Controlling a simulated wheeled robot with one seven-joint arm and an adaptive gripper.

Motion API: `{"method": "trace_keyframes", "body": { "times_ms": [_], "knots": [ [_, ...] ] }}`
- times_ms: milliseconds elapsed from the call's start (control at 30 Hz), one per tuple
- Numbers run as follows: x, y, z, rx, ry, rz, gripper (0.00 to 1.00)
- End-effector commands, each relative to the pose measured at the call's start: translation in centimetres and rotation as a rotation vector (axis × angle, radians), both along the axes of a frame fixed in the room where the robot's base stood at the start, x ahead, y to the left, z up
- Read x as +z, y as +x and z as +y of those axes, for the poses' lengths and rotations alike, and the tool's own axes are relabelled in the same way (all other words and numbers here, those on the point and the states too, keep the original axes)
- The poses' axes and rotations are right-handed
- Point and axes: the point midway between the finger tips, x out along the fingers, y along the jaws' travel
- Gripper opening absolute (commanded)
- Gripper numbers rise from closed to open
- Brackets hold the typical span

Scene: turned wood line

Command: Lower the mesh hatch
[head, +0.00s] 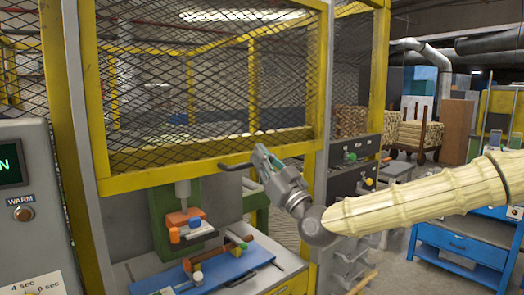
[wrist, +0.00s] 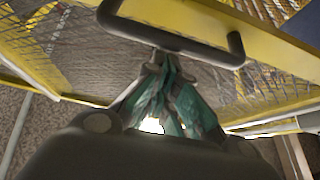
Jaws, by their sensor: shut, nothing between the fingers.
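The mesh hatch (head: 205,165) is a yellow-framed panel of dark wire mesh in the head view. Its bottom rail stands above an open bay, so the hatch is raised. A dark bar handle (head: 235,165) sticks out from the bottom rail; in the wrist view the handle (wrist: 200,48) crosses the top of the picture. My gripper (head: 262,152) is at the right end of the handle in the head view. In the wrist view its green-padded fingers (wrist: 168,62) are together and empty, with tips close to the bar. I cannot tell whether they touch it.
Below the hatch are a green press (head: 163,225) with an orange and blue head, and a blue plate (head: 225,268) with small parts. A grey control panel (head: 28,230) stands at left. A blue workbench (head: 455,248) stands at right behind my arm.

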Motion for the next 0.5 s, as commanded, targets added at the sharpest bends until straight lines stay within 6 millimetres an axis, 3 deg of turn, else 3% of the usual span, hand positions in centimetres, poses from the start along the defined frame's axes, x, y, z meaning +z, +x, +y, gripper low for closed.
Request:
{"method": "trace_keyframes", "body": {
  "times_ms": [500],
  "knots": [
    [-0.56, 0.00, 0.00, 0.000, 0.000, 0.000, 0.00]
  ]
}}
